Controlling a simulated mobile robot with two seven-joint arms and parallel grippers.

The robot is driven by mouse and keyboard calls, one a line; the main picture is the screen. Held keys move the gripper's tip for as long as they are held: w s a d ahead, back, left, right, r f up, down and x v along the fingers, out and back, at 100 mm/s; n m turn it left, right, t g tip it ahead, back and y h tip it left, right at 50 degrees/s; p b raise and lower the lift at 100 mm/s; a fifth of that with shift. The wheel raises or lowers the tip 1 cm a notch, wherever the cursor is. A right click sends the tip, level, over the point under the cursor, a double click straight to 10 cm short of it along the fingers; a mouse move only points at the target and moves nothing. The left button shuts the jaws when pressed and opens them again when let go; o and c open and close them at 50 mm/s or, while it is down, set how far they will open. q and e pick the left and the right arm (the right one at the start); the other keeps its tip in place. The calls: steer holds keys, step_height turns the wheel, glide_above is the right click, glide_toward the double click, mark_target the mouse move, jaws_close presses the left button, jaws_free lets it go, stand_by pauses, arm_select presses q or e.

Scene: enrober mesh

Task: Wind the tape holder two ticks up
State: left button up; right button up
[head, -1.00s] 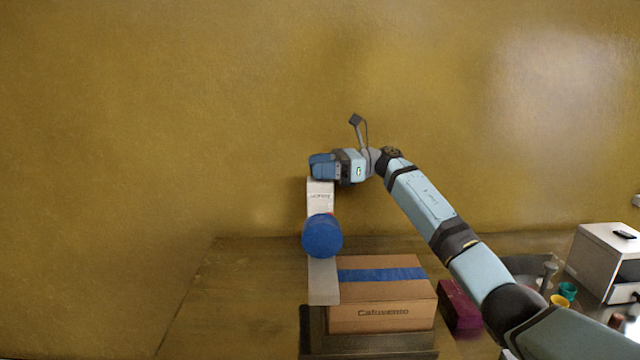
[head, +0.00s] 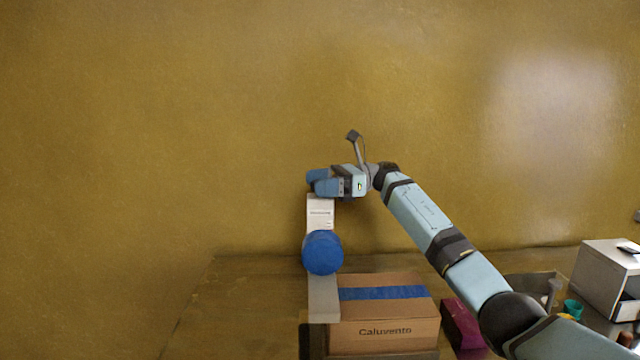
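The tape holder is a pale upright column (head: 320,214) with a big blue tape roll (head: 322,253) on its front, standing over a cardboard box. My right gripper (head: 318,180), with blue fingers, is at the top end of the column, reaching in from the right. Its two fingers show one behind the other. Whatever may be between them is hidden, so I cannot tell whether they are closed on part of the holder. My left gripper is out of view.
A cardboard box (head: 385,332) marked "Caluvento" has a blue tape strip (head: 383,293) across its top. A magenta box (head: 462,326) is right of it. A white drawer unit (head: 604,278) and a teal cup (head: 572,309) are at far right. The table's left part (head: 230,300) is bare.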

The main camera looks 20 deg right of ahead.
steer(key=shift+d, duration=0.1)
steer(key=d, duration=1.3)
steer(key=shift+s+d+b, duration=0.2)
steer(key=shift+d+b, duration=0.15)
